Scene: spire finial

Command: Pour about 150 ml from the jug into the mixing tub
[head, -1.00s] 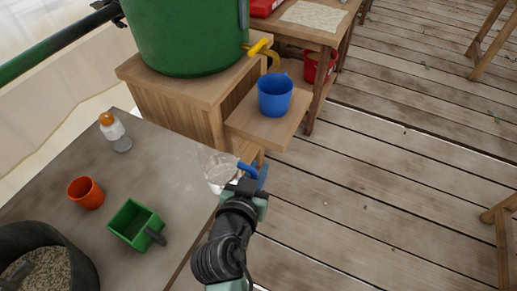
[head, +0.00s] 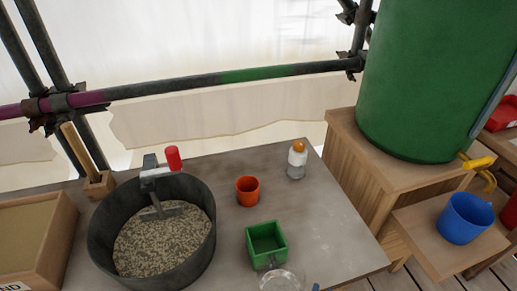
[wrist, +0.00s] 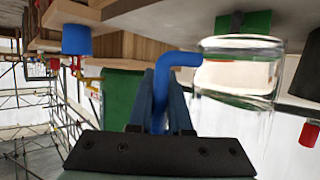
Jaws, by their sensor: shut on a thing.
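The jug (head: 282,281) is clear with a blue handle (wrist: 184,59). It shows at the bottom edge of the head view, near the table's front, and large in the wrist view (wrist: 236,95). The liquid level in the jug is hard to tell. The mixing tub (head: 101,240) is a dark round tub holding speckled grainy material, with a grey paddle (head: 160,211) in it. The tub is left of the jug, apart from it.
An orange cup (head: 248,191) and a white bottle with an orange cap (head: 297,163) stand behind. A wooden box (head: 58,240) is at left. The green barrel (head: 420,80) and blue mug (head: 463,220) are at right.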

